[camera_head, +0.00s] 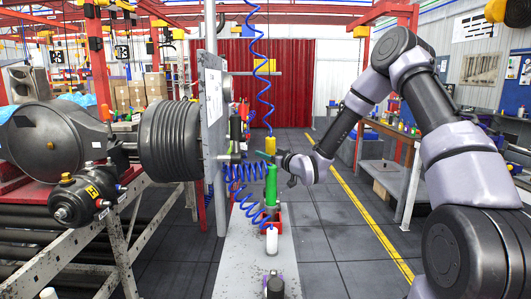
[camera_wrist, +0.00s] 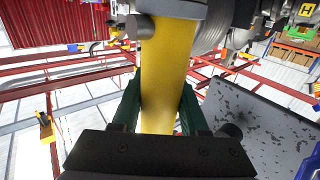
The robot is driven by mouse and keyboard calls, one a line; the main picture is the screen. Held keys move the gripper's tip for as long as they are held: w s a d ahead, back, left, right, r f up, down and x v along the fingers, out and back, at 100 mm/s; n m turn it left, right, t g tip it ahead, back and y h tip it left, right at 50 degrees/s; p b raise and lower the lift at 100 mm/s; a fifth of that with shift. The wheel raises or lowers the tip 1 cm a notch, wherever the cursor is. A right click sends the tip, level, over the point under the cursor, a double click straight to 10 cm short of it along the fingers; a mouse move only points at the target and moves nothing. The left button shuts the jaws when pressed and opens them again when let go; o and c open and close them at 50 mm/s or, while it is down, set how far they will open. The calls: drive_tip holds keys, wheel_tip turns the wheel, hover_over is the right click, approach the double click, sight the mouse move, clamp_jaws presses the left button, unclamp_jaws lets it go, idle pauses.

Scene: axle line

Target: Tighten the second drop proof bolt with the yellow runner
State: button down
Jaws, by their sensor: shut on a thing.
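The yellow runner (camera_head: 270,146) hangs upright at the lower end of a blue coiled hose, in the middle of the head view. My gripper (camera_head: 279,157) reaches it from the right and is shut on it. In the wrist view the yellow runner (camera_wrist: 170,75) fills the middle as a broad yellow cylinder with a grey collar at the top. The green fingers of my gripper (camera_wrist: 160,105) press on both sides of it. The axle with its dark ribbed drum (camera_head: 170,140) stands at the left, apart from the runner. I cannot make out the second drop proof bolt.
A green tool (camera_head: 271,185) stands below the runner, with a white tool (camera_head: 271,238) nearer. Blue coiled hoses (camera_head: 245,175) hang beside them. A grey upright plate (camera_head: 213,120) stands left of the runner. The floor right of the tools is clear up to a workbench (camera_head: 395,130).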

drive_tip(key=shift+f, duration=1.15)
idle(2.3)
drive_tip(key=shift+r, duration=0.1)
wheel_tip(320, 180, up, 7)
idle(1.0)
